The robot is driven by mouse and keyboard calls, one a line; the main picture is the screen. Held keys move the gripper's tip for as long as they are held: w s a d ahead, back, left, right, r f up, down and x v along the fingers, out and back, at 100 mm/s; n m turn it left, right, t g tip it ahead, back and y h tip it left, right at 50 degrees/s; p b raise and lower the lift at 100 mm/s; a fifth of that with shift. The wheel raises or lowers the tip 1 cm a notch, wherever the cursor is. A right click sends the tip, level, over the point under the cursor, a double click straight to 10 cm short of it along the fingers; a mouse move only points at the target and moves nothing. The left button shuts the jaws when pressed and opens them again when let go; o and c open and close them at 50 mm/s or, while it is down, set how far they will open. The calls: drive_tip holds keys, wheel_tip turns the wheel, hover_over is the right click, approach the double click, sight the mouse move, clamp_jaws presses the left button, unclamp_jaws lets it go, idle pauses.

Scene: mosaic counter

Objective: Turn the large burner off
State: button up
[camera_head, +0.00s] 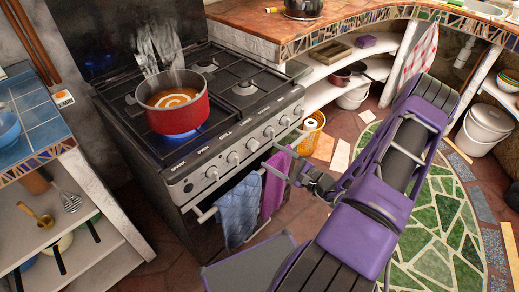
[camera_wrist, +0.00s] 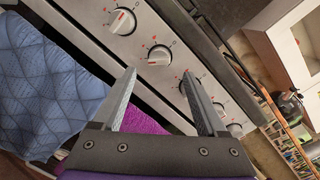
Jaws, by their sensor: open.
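A red pot (camera_head: 178,118) of orange soup with a pale swirl steams on the front left burner of the stove (camera_head: 230,120). A blue flame (camera_head: 181,134) shows under it. A row of several knobs (camera_head: 252,144) runs along the stove's front panel; several show in the wrist view, one near the centre (camera_wrist: 159,54). My gripper (camera_head: 275,163) is in front of the panel, near the towels. In the wrist view, my gripper (camera_wrist: 159,74) is open and empty, with the central knob between and just beyond its fingertips. I cannot tell whether they touch the panel.
A blue towel (camera_head: 239,211) and a magenta towel (camera_head: 274,185) hang on the oven rail below the knobs. A yellow bin (camera_head: 306,133) stands right of the stove. Shelves (camera_head: 60,230) stand at left. A green mosaic floor (camera_head: 440,235) lies at right.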

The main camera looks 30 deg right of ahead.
sight(257, 147)
drive_tip(key=x, duration=0.6)
drive_tip(key=shift+w+a, duration=0.1)
drive_tip(key=shift+c, duration=0.3)
clamp_jaws()
